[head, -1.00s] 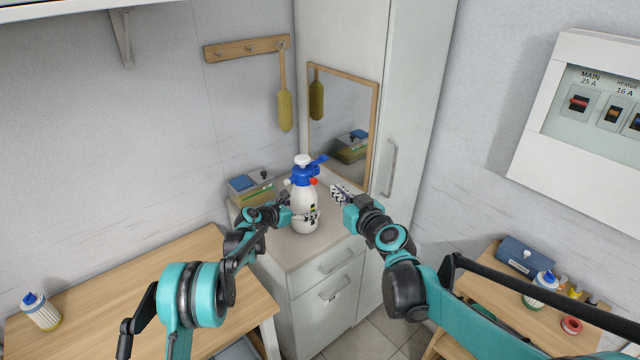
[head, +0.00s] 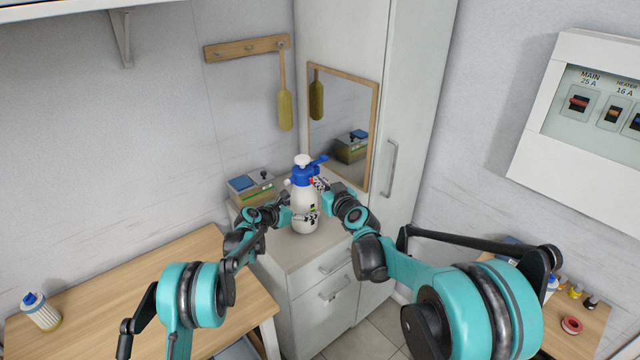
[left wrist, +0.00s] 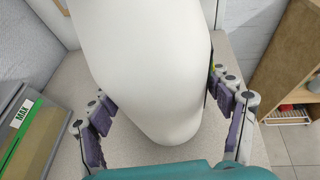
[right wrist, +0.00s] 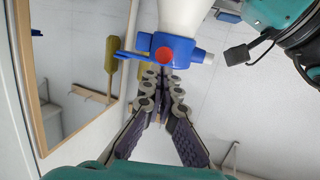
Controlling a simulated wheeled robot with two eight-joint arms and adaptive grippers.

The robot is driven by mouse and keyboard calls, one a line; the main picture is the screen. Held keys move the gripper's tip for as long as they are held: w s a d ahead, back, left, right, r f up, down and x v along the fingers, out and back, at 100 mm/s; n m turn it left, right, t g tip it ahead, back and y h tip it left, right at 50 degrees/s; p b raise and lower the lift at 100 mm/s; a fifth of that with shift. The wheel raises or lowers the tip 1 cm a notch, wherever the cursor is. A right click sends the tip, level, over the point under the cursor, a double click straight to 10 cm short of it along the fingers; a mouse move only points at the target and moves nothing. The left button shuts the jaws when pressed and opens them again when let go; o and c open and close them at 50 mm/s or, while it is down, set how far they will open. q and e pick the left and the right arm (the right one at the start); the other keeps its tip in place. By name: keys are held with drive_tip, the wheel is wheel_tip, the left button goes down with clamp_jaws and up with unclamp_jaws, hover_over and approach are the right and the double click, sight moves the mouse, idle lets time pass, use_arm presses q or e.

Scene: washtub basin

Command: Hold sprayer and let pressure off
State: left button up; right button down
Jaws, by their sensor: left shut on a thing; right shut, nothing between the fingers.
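The sprayer is a white bottle (head: 303,205) with a blue head (head: 304,176) and a white knob on top, upright on the cabinet top in the head view. My left gripper (head: 306,217) is shut around the lower bottle; in the left wrist view its fingers lie on both sides of the white body (left wrist: 150,70). My right gripper (head: 321,184) is shut and empty, its tips close to the blue head. In the right wrist view the fingertips (right wrist: 162,80) point at a red button (right wrist: 164,56) on the blue collar; I cannot tell whether they touch it.
A framed mirror (head: 360,130) leans behind. A wooden table (head: 120,290) is at left with a small bottle (head: 40,312). A tall cupboard (head: 420,100) rises at right.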

drive_tip(key=shift+w+a+f, duration=0.1)
drive_tip(key=shift+w+f, duration=0.05)
drive_tip(key=shift+x, duration=0.8)
drive_tip(key=shift+a+f, duration=0.15)
drive_tip(key=shift+a, duration=0.1)
use_arm(q)
drive_tip(key=shift+s+d, duration=0.1)
drive_tip(key=shift+d, duration=0.1)
idle(1.7)
drive_tip(key=shift+a, duration=0.2)
use_arm(e)
drive_tip(key=r+v, duration=0.2)
drive_tip(key=v, duration=1.1)
drive_tip(key=shift+w+r, duration=0.2)
drive_tip(key=shift+r, duration=0.2)
